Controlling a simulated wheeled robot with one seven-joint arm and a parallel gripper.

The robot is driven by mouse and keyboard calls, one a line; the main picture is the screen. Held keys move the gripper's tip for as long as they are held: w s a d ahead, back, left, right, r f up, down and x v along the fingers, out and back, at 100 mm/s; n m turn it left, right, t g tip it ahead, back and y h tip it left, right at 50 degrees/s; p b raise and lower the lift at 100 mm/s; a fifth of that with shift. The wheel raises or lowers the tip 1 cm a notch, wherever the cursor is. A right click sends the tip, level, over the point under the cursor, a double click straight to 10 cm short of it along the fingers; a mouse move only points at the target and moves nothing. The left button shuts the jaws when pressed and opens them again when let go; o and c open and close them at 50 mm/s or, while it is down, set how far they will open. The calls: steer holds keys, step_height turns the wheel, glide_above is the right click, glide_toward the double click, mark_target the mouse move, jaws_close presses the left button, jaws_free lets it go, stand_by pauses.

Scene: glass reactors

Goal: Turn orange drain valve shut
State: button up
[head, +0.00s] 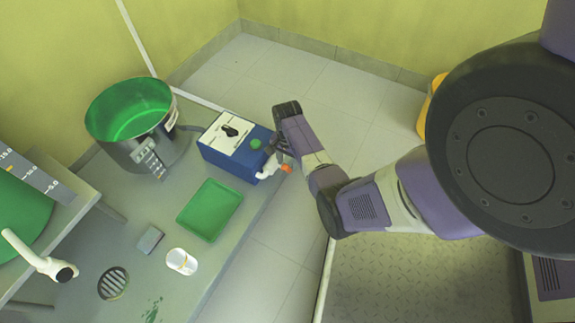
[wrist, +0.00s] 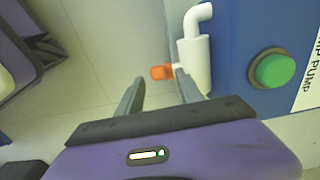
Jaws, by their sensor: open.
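The orange drain valve handle (head: 287,168) sits on a white pipe (head: 268,168) at the right front corner of a blue pump box (head: 232,166). In the wrist view the orange handle (wrist: 161,72) sticks out to the left of the white pipe (wrist: 194,58). My gripper (wrist: 159,80) is open and empty. Its two fingertips lie either side of the handle in the picture, the right one close to the white pipe. Whether they reach the handle's depth I cannot tell. In the head view my gripper (head: 280,146) is beside the box's right side, its fingers partly hidden.
A green button (wrist: 273,69) is on the blue box, right of the pipe. A steel pot with green inside (head: 135,120), a green tray (head: 209,210), a white cup (head: 182,262) and a grey block (head: 150,239) stand on the grey bench (head: 215,265).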

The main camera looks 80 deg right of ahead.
steer(key=shift+f, duration=0.25)
jaws_close()
steer(key=shift+d, duration=0.1)
steer(key=shift+d+y, duration=0.35)
steer(key=shift+y, duration=0.35)
steer(key=shift+s+d+f+t+y+b, duration=0.1)
steer(key=shift+d+f+t+y+b, duration=0.1)
steer(key=shift+y+b, duration=0.25)
steer(key=shift+s+d+f+t+y+b, duration=0.1)
steer(key=shift+d+f+t+y+b, duration=0.1)
steer(key=shift+y+b, duration=0.25)
steer(key=shift+r+y+b, duration=0.15)
steer(key=shift+y+b, duration=0.15)
steer(key=shift+y, duration=0.3)
